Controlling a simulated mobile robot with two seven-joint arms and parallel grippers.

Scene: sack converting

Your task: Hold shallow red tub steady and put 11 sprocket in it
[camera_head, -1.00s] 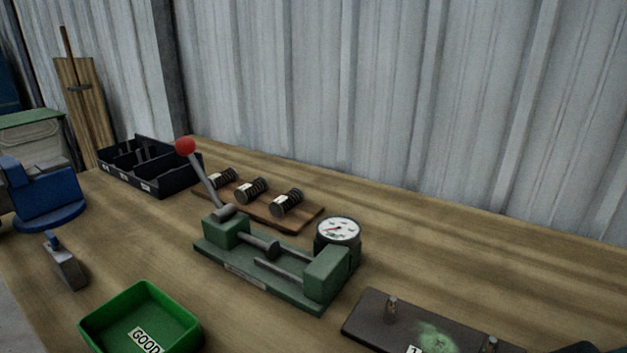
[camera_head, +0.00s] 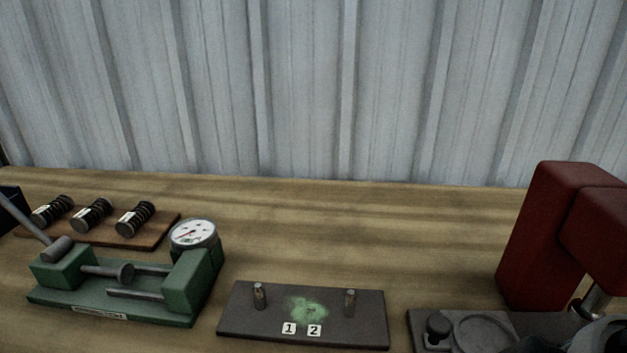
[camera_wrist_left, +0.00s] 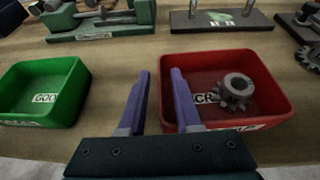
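The shallow red tub (camera_wrist_left: 270,83) stands on the bench in the left wrist view, with a label partly reading "CR" inside. A grey toothed sprocket (camera_wrist_left: 238,88) lies in it, towards the right. My left gripper (camera_wrist_left: 158,78) is open, its two purple fingers at the tub's left side. The left finger is outside the wall and the right finger overlaps the tub; I cannot tell whether either touches. Another dark toothed wheel (camera_wrist_left: 312,58) lies right of the tub, cut off by the picture edge. The tub is outside the head view. My right gripper is not seen.
A green tub (camera_wrist_left: 72,92) stands left of the red one. Behind are a green gauge fixture (camera_head: 110,307), a dark two-pin plate (camera_head: 235,320) and a red press (camera_head: 545,235). Springs (camera_head: 93,215) lie on a board at left. The bench's back middle is clear.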

